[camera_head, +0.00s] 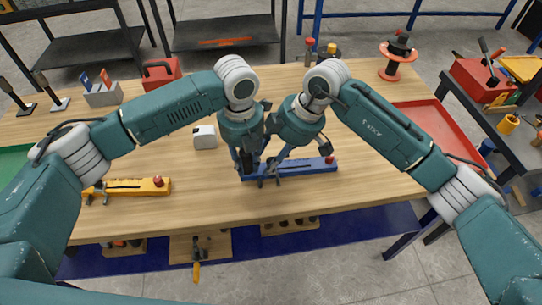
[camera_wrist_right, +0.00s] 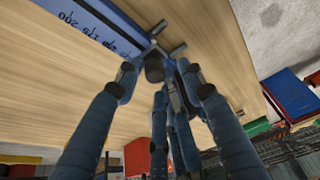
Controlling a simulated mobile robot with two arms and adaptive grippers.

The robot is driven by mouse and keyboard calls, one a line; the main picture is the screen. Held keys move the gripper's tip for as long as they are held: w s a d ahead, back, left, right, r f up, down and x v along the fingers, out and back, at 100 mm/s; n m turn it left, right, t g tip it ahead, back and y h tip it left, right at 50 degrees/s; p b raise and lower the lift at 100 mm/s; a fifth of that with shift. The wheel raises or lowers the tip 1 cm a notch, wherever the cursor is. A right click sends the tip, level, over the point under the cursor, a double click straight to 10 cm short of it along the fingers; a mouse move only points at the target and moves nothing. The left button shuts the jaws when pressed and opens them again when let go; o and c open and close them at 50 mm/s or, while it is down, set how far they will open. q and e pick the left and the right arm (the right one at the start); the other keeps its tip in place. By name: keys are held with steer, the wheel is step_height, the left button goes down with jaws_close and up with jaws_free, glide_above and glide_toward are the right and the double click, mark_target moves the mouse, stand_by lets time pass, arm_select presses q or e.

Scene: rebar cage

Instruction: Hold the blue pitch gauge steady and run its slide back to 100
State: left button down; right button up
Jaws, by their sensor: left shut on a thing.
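The blue pitch gauge (camera_head: 307,165) lies on the workbench in front of me, with a red knob (camera_head: 329,160) at its right end. Its dark slide (camera_head: 269,180) shows near the left part. In the right wrist view the gauge's blue face (camera_wrist_right: 92,28) carries printed numbers, and a dark slide part with metal bars (camera_wrist_right: 155,68) is just beyond the fingers. My left gripper (camera_head: 247,168) is shut on the gauge near its left end; the contact is partly hidden. My right gripper (camera_head: 297,157) is open over the gauge, its fingers spread on either side of the slide in the wrist view.
A yellow gauge (camera_head: 140,187) lies to the left and a small white box (camera_head: 205,137) behind. A red tray (camera_head: 425,130) is at the right, and a red spool (camera_head: 398,58) at the back. The front bench strip is clear. My two wrists are very close together.

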steer(key=v, duration=1.2)
arm_select(q)
steer(key=c, duration=1.4)
jaws_free()
steer(key=shift+o, duration=0.2)
steer(key=shift+r, duration=0.15)
